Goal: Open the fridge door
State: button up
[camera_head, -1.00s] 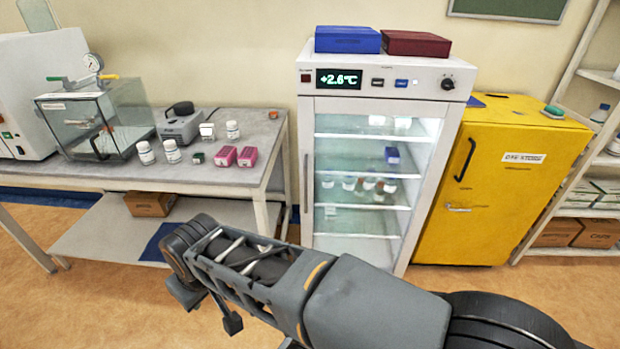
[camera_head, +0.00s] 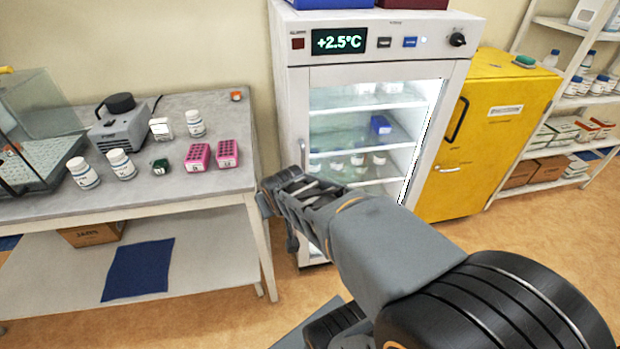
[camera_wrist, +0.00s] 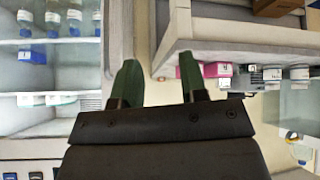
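The white fridge (camera_head: 290,85) stands ahead with its glass door (camera_head: 330,120) shut. Its display reads +2.5°C. The upright door handle (camera_head: 303,155) is on the door's left edge, just above my gripper in the head view. My gripper (camera_wrist: 160,72) is open, its two green fingers apart with nothing seen between them. In the head view its fingertips are hidden behind its own body, low by the fridge's left front edge. In the wrist view the fridge frame (camera_wrist: 118,35) is beside the left finger. I cannot tell whether the gripper touches the fridge.
A grey lab table (camera_head: 215,100) with white bottles, pink racks (camera_head: 198,157) and a small device (camera_head: 122,125) stands left of the fridge, close to my gripper. A yellow cabinet (camera_head: 480,140) adjoins on the right, with shelves (camera_head: 560,90) beyond. Floor before the cabinet is clear.

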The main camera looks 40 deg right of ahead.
jog(key=w+d+f+m+t+h+b, duration=0.1)
jog(key=w+d+f+t+h+b, duration=0.25)
jog(key=d+f+t+b, duration=1.1)
jog(key=w+d+g+p, duration=0.1)
jog(key=w+d+g, duration=0.1)
jog(key=w, duration=0.4)
jog(key=w+d+r+g+p, duration=0.1)
jog(key=w+d+g, duration=0.1)
jog(key=w, duration=0.5)
jog(key=shift+w+d+y, duration=0.3)
jog(key=shift+d+y, duration=0.15)
jog(key=shift+d, duration=0.35)
jog(key=shift+c, duration=0.5)
grip_shut()
